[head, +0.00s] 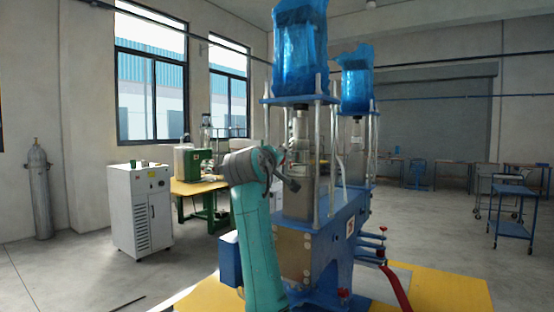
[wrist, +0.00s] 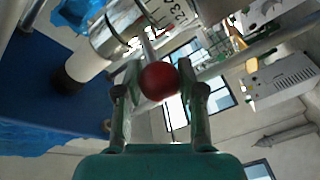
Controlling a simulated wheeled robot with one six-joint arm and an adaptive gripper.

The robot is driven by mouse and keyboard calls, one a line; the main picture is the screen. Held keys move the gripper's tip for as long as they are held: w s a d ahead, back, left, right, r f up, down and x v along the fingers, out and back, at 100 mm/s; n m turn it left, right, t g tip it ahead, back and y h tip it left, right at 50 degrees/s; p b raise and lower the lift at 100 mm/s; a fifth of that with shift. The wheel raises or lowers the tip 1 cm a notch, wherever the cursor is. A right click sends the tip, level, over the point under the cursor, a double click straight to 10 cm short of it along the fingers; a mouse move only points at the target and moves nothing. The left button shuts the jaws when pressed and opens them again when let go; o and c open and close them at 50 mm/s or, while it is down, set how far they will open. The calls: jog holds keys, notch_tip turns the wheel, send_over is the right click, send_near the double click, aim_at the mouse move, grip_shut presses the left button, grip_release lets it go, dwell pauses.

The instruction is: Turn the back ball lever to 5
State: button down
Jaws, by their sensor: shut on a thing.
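In the wrist view a red ball (wrist: 159,80) sits between the two fingers of my gripper (wrist: 160,82), which is shut on it. A thin metal rod runs from the ball up to a metal cylinder (wrist: 118,28). Beside it is a pale dial (wrist: 168,12) with dark numbers, partly cut off by the top edge. I cannot tell which number the lever points to. In the head view my gripper (head: 291,184) is at the near column of the blue machine (head: 330,235); the ball is not distinguishable there.
Blue plastic covers (head: 300,50) top the machine's columns. Metal rods (head: 318,150) stand close to my gripper. Red-knobbed levers (head: 383,229) and a red hose (head: 397,288) are at the machine's right. A white cabinet (head: 139,208) stands left, with open floor around it.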

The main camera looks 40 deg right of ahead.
aim_at(287, 158)
jog(key=s+n+t+y, duration=0.1)
jog(key=n+t+y, duration=0.1)
jog(key=s+n+t+y, duration=0.2)
jog(key=shift+d, duration=0.4)
jog(key=shift+s+d+n+t+y, duration=0.15)
jog(key=shift+s+n+t+y, duration=0.35)
jog(key=shift+y, duration=0.45)
jog(key=shift+s+d+n+t+y, duration=0.15)
jog(key=shift+n+t+y, duration=0.3)
jog(key=shift+n+y, duration=0.35)
jog(key=shift+s+d+n+t+y, duration=0.15)
jog(key=shift+s+n+t+y, duration=0.3)
jog(key=shift+y, duration=0.6)
jog(key=c, duration=1)
grip_release()
jog(key=shift+w, duration=0.1)
jog(key=shift+o, duration=0.2)
jog(key=v, duration=1.2)
jog(key=shift+d, duration=0.1)
